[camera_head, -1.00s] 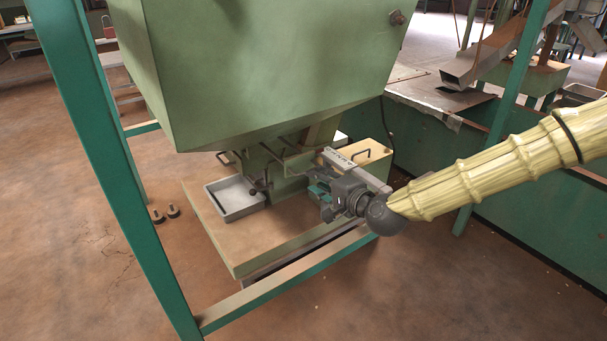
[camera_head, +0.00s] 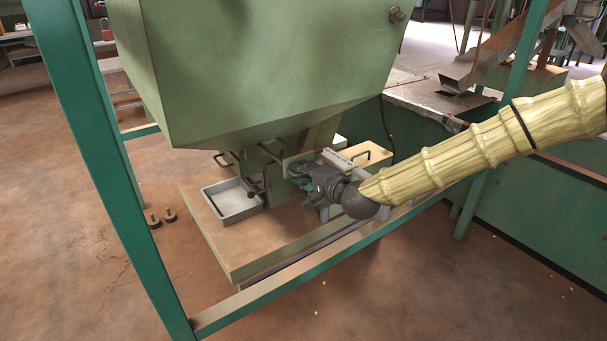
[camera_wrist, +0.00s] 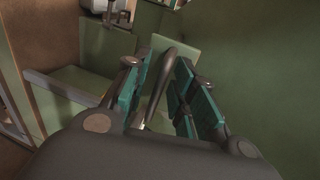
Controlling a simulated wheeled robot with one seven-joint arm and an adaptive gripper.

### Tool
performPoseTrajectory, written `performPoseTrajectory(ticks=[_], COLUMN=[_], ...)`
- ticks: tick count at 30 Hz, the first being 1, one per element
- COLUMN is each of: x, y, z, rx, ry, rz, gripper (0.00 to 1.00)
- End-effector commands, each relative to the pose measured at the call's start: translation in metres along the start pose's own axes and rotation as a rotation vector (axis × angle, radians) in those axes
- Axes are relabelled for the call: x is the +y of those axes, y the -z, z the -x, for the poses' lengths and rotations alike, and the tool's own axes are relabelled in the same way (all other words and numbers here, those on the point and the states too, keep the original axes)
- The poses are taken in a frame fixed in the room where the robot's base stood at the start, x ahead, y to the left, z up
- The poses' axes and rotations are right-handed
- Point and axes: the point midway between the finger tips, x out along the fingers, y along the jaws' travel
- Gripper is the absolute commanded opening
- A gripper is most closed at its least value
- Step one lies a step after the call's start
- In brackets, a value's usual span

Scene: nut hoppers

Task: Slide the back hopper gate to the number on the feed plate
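The green hopper (camera_head: 265,75) hangs over a tan platform (camera_head: 225,238). My gripper (camera_head: 300,170) is low at the hopper's throat, on its right side. In the wrist view my gripper (camera_wrist: 155,78) is open, its teal-padded fingers on either side of a dark bar handle (camera_wrist: 158,82). Gaps show beside the bar. A light green plate (camera_wrist: 178,52), which looks like a gate, stands behind the bar. A pale strip with dark marks (camera_head: 337,160) lies just beyond my gripper; its marks are too small to read. I cannot tell which plate is the feed plate.
A grey tray (camera_head: 234,203) sits on the platform, left of my gripper. A tan box with a dark handle (camera_head: 365,156) is behind to the right. A green frame post (camera_head: 118,170) and low rail (camera_head: 300,277) stand in front. The platform's front is clear.

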Motion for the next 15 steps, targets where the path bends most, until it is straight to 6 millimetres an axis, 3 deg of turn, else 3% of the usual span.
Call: performPoseTrajectory(ticks=[1,3,15], x=[0.000,0.000,0.003], y=[0.000,0.000,0.001], z=[0.000,0.000,0.010], rx=[0.000,0.000,0.001], ry=[0.000,0.000,-0.005], rz=[0.000,0.000,-0.001], gripper=[0.12,0.00,0.00])
